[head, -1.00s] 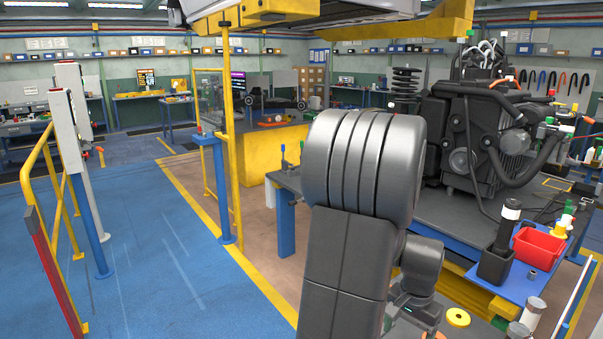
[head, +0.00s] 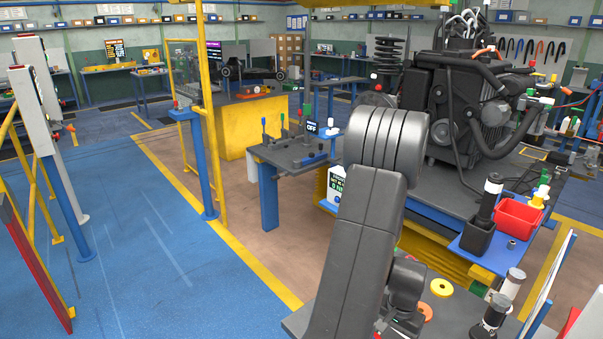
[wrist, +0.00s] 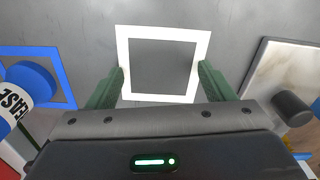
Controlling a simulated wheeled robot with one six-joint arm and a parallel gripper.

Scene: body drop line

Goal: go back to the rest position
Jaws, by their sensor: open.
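My gripper (wrist: 159,88) shows in the wrist view with its two green fingers apart and nothing between them. Below it is a grey surface with a white square outline (wrist: 164,33); the fingers stand at the left and right sides of that outline. In the head view my dark arm rises in the middle and folds down toward the lower right; the gripper's fingertips are hidden behind it there.
A grey worktop (head: 458,315) lies at the lower right with yellow and orange rings. A blue shelf (head: 474,263) holds a red bin (head: 519,215). An engine (head: 465,100) stands behind on a bench. Blue floor (head: 140,260) at left is open.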

